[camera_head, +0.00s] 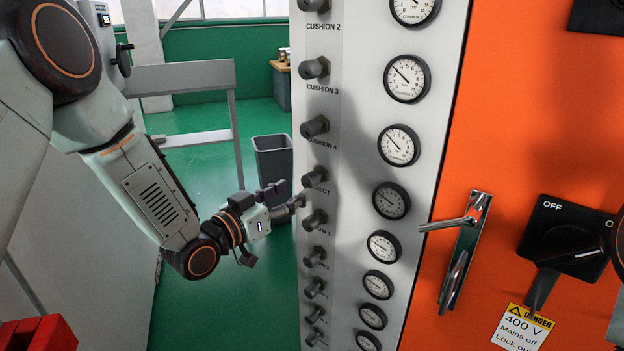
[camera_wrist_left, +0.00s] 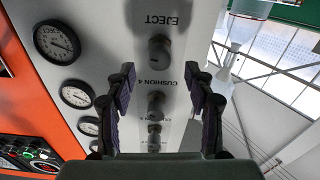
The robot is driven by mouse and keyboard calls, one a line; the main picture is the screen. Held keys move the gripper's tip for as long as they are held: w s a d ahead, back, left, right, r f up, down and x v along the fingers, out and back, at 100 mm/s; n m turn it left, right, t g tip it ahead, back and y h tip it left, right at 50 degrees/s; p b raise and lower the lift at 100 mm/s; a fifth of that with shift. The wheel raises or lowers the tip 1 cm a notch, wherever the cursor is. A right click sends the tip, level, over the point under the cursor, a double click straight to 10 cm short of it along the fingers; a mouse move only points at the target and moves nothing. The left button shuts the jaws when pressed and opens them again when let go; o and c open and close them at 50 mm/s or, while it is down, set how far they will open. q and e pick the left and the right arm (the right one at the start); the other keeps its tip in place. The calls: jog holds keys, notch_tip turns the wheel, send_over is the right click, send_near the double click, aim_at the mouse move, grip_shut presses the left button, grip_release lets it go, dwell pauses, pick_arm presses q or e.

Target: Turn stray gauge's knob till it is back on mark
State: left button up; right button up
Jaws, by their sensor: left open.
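Round dial gauges run down the pale panel (camera_head: 345,130) in the head view, beside a column of grey knobs. The gauge level with the EJECT knob (camera_head: 315,178) is the shaded EJECT gauge (camera_head: 391,200). Needles mostly point up-left; the marks are too small to tell which gauge is stray. My left gripper (camera_head: 292,194) is open and empty, fingertips just left of the knob column, near the EJECT knob and the one below. In the left wrist view, upside down, the EJECT knob (camera_wrist_left: 160,47) shows beyond and between the open fingers. My right gripper is not in view.
An orange cabinet with a metal door handle (camera_head: 467,245), a black OFF switch (camera_head: 565,240) and a danger label (camera_head: 522,326) stands right of the panel. A dark bin (camera_head: 273,160) stands on the green floor behind my left gripper. A grey rail frame (camera_head: 190,80) is at left.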

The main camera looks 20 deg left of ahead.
aim_at(306, 184)
pick_arm(q)
jog(key=shift+x, duration=0.75)
jog(key=b+x, duration=0.1)
jog(key=x, duration=0.4)
jog(key=shift+d+f, duration=0.1)
jog(key=shift+d, duration=0.1)
jog(key=shift+s+a, duration=0.1)
jog(key=shift+a, duration=0.05)
jog(key=shift+w, duration=0.2)
jog(key=c, duration=0.4)
jog(key=shift+s, duration=0.1)
jog(key=shift+c, duration=1.4)
grip_shut()
